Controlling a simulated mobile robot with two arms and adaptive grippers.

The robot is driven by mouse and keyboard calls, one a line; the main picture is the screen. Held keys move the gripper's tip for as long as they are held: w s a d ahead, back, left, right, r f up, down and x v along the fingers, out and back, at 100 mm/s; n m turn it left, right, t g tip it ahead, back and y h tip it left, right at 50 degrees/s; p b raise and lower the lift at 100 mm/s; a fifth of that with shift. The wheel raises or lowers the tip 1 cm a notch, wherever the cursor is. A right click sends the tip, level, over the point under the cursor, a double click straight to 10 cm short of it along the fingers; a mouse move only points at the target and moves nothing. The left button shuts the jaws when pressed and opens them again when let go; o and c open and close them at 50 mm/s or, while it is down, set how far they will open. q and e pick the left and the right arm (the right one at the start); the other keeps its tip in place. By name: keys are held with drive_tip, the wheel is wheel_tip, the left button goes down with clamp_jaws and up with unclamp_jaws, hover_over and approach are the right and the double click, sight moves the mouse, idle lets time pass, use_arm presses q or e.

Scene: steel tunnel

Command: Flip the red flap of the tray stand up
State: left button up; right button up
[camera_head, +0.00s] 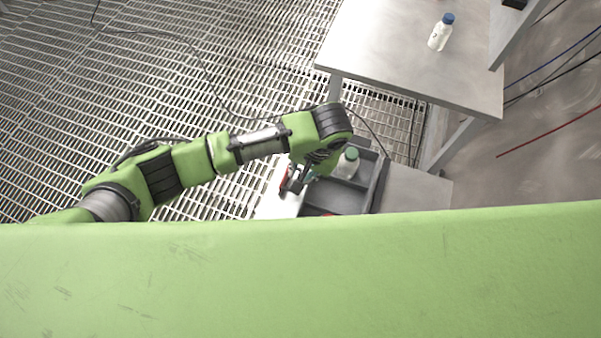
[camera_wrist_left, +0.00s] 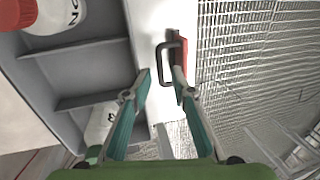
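The red flap (camera_wrist_left: 181,46) with its dark grey handle (camera_wrist_left: 160,62) is on the edge of the white tray stand (camera_wrist_left: 152,22) in the left wrist view. In the head view the red flap (camera_head: 284,181) shows as a small strip, partly covered by my gripper. My left gripper (camera_wrist_left: 163,74) is open, its fingers reaching to the handle. The handle's outer bar lies between the fingertips, and the right fingertip overlaps the handle's opening. I cannot tell whether they touch. In the head view the left gripper (camera_head: 296,180) is above the stand's left side. My right gripper is not in view.
A grey divided tray (camera_head: 335,201) on the stand holds a green-capped bottle (camera_head: 348,163). A steel table (camera_head: 400,62) with a blue-capped bottle (camera_head: 440,33) is behind. Open grating floor lies left.

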use_arm(q)
drive_tip(key=v, duration=0.6)
drive_tip(key=shift+r, duration=0.2)
drive_tip(key=shift+d, duration=0.1)
